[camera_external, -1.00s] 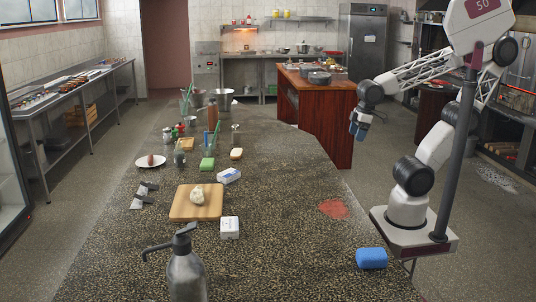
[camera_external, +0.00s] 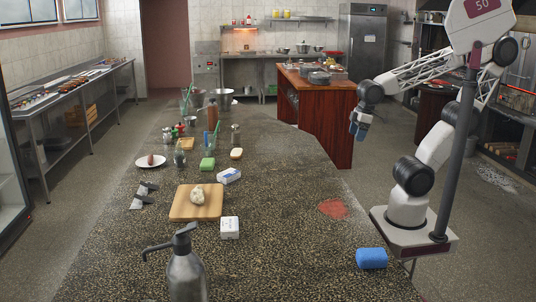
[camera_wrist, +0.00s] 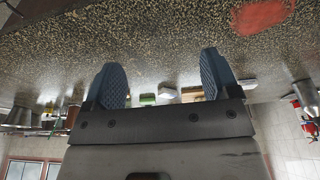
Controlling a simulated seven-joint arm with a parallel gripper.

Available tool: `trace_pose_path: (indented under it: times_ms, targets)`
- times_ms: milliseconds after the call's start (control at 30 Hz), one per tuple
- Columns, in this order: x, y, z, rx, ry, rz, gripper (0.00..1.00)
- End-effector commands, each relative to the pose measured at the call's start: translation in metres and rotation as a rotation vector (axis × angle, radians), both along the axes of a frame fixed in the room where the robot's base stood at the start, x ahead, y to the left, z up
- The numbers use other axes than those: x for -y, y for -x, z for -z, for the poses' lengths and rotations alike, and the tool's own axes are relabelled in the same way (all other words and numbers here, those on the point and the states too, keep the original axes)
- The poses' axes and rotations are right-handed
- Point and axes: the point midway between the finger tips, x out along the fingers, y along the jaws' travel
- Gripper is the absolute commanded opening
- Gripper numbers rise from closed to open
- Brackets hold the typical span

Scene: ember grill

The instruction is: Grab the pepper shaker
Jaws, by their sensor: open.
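No item is clearly readable as the pepper shaker. A grey-brown upright cylinder (camera_external: 235,135) on the speckled counter (camera_external: 285,215) in the external view may be it. A taller brown mill-like bottle (camera_external: 213,118) stands behind and left of it, and small red-topped containers (camera_external: 181,129) stand further left. My gripper (camera_external: 357,131) hangs in the air to the right of the counter, well apart from all of these. In the wrist view my gripper (camera_wrist: 161,60) is open, its two blue-grey fingers wide apart with nothing between them. No shaker can be made out there.
A cutting board (camera_external: 181,212) with a pale lump, white-and-blue boxes (camera_external: 229,228), a green sponge (camera_external: 207,164) and a plate (camera_external: 150,161) lie on the counter. A pump bottle (camera_external: 187,277) stands in front. The counter's right side is mostly clear.

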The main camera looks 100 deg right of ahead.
Motion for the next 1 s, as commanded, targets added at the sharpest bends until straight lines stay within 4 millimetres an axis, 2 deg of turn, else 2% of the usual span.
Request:
trace_pose_path:
  times_ms: [467, 633, 767, 867, 1000]
  targets:
    - [0.000, 0.000, 0.000, 0.000, 0.000, 0.000, 0.80]
    - [0.003, -0.007, -0.001, 0.010, 0.004, 0.009, 0.80]
    - [0.011, -0.024, -0.003, 0.034, 0.016, 0.030, 0.80]
    - [0.021, -0.045, -0.006, 0.063, 0.028, 0.055, 0.80]
    - [0.041, -0.082, -0.010, 0.119, 0.053, 0.099, 0.80]
